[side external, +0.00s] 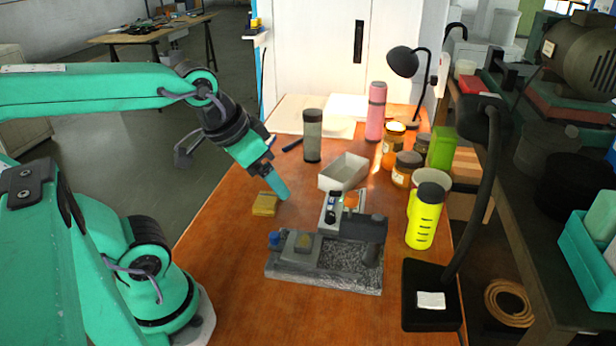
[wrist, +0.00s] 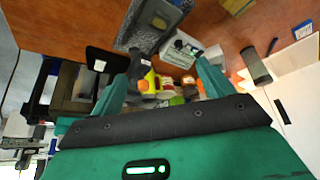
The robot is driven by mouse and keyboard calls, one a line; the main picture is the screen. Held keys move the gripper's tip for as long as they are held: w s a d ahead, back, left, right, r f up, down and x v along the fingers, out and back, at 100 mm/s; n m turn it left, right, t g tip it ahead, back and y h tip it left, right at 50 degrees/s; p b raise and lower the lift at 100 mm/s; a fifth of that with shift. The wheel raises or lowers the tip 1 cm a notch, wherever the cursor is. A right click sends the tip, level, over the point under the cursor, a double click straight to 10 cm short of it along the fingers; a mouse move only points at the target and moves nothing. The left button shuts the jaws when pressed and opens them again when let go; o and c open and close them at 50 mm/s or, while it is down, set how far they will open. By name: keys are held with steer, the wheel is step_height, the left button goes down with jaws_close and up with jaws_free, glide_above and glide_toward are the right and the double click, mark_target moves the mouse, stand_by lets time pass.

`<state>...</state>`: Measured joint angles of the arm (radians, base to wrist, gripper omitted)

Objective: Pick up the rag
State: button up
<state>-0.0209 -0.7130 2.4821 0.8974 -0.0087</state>
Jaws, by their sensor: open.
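A small mustard-yellow folded piece, which looks like the rag (side external: 264,206), lies on the wooden bench left of the middle in the side view. It also shows at the top edge of the wrist view (wrist: 238,5), partly cut off. My gripper (side external: 283,194) is just right of it and above the bench in the side view, apart from it. In the wrist view my gripper (wrist: 164,78) has its two fingers spread with nothing held between them. The side view shows the fingers nearly edge-on.
A grey stone-like fixture (side external: 323,279) stands in front of the gripper. A white open box (side external: 343,172) and a grey-green tumbler (side external: 312,136) are behind. A yellow bottle (side external: 424,222), jars and a black lamp (side external: 418,285) crowd the right. The bench's front left is bare.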

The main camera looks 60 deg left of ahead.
steer(key=w+a+f+n+g, duration=0.3)
steer(key=w+a+f+n, duration=0.2)
steer(key=w+a, duration=0.4)
steer(key=n+g, duration=0.2)
steer(key=n, duration=0.2)
glide_toward(266, 199)
steer(key=shift+w+d, duration=0.25)
steer(key=shift+d, duration=0.15)
steer(key=shift+a+f, duration=0.4)
steer(key=shift+f, duration=0.05)
steer(key=shift+s+f, duration=0.1)
steer(key=shift+f, duration=3.8)
steer(key=c, duration=1.1)
